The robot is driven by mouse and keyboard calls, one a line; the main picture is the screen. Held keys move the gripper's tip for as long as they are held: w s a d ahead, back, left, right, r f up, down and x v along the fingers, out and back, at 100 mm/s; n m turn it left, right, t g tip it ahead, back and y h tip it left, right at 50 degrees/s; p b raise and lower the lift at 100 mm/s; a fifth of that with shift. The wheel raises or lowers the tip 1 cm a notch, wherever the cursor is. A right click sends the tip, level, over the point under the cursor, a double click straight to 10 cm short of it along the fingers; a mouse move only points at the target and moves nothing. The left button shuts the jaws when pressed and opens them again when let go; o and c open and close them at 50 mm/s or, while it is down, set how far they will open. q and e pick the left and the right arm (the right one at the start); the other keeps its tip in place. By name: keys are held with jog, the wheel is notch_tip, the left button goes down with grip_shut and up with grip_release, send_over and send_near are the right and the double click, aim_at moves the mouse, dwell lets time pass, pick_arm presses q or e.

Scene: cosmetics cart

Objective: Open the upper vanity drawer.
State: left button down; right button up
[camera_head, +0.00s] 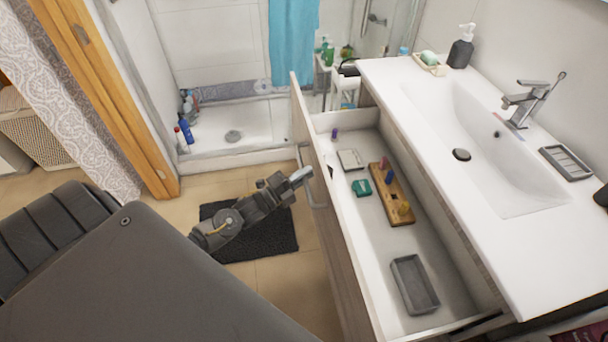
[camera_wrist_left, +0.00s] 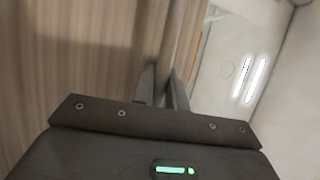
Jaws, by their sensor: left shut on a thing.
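The upper vanity drawer (camera_head: 372,268) stands pulled well out from under the white sink counter, and its inside is in plain view in the head view. Its pale handle (camera_head: 318,203) is on the outer front panel. My left gripper (camera_head: 301,176) is at that front panel and shut on the handle. In the left wrist view, the fingers of my left gripper (camera_wrist_left: 163,88) close around the upright-looking handle bar (camera_wrist_left: 184,40) beside the wood-grain front (camera_wrist_left: 75,60). My right gripper is in neither view.
In the drawer lie a wooden holder (camera_head: 397,209) with small bottles, a green item (camera_head: 362,188), a white box (camera_head: 350,160) and a grey tray (camera_head: 414,284). The sink counter (camera_head: 535,240) is on the right. A dark mat (camera_head: 268,243) lies on the floor below my arm.

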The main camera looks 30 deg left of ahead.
pick_arm(q)
jog(key=c, duration=1.4)
grip_release()
jog(key=b+v, duration=0.2)
jog(key=v, duration=0.9)
jog(key=shift+w, duration=0.1)
